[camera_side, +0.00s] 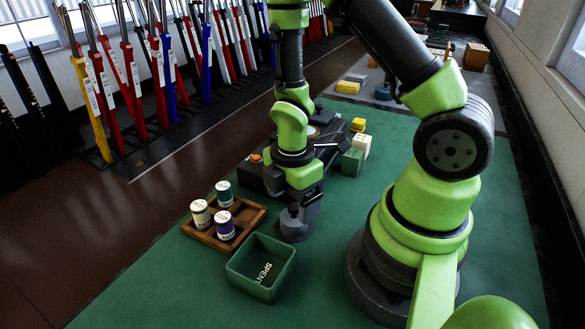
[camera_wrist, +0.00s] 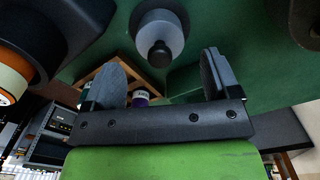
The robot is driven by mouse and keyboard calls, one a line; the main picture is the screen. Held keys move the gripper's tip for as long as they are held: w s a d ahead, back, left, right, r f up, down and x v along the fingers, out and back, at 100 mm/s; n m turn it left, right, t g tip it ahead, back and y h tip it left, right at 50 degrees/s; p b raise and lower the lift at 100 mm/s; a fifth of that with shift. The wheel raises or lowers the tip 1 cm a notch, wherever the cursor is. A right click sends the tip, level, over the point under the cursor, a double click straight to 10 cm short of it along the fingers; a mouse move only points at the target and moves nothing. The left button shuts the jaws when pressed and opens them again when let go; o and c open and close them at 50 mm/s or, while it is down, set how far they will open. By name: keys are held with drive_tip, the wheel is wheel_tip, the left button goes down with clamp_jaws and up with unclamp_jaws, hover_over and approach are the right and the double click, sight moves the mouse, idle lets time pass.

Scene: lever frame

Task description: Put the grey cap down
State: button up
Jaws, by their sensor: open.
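The grey cap (camera_side: 295,228) stands on the green mat between the wooden tray and my arm's base, just behind the green bin. In the wrist view the grey cap (camera_wrist: 158,38) is a round grey piece with a dark knob, beyond the fingertips. My gripper (camera_side: 304,203) points down right over the cap in the side view. In the wrist view my gripper (camera_wrist: 160,68) is open, its two fingers wide apart with nothing between them. Contact between fingers and cap is not clear in the side view.
A wooden tray (camera_side: 252,226) holds three spool-like cylinders. A green bin (camera_side: 245,278) marked SPENT stands in front of the cap. A dark unit with an orange button (camera_side: 256,157) and several small blocks (camera_side: 352,162) are behind. Coloured levers (camera_side: 165,65) line the left.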

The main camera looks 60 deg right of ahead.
wheel_tip(320, 180, up, 7)
drive_tip(key=shift+r, duration=0.2)
wheel_tip(320, 180, up, 6)
drive_tip(key=m+t, duration=0.2)
drive_tip(key=m, duration=0.2)
wheel_tip(320, 180, up, 6)
drive_tip(key=m+t, duration=0.2)
drive_tip(key=m, duration=0.4)
hover_over(292, 207)
drive_tip(key=s+a, duration=0.1)
drive_tip(key=a, duration=0.1)
drive_tip(key=s+a+r+m+t+y, duration=0.2)
drive_tip(key=s+r+m+t, duration=0.1)
drive_tip(key=s+r+m, duration=0.2)
drive_tip(key=shift+s+a+r+m, duration=0.25)
drive_tip(key=shift+r+m, duration=0.3)
drive_tip(key=shift+m, duration=0.65)
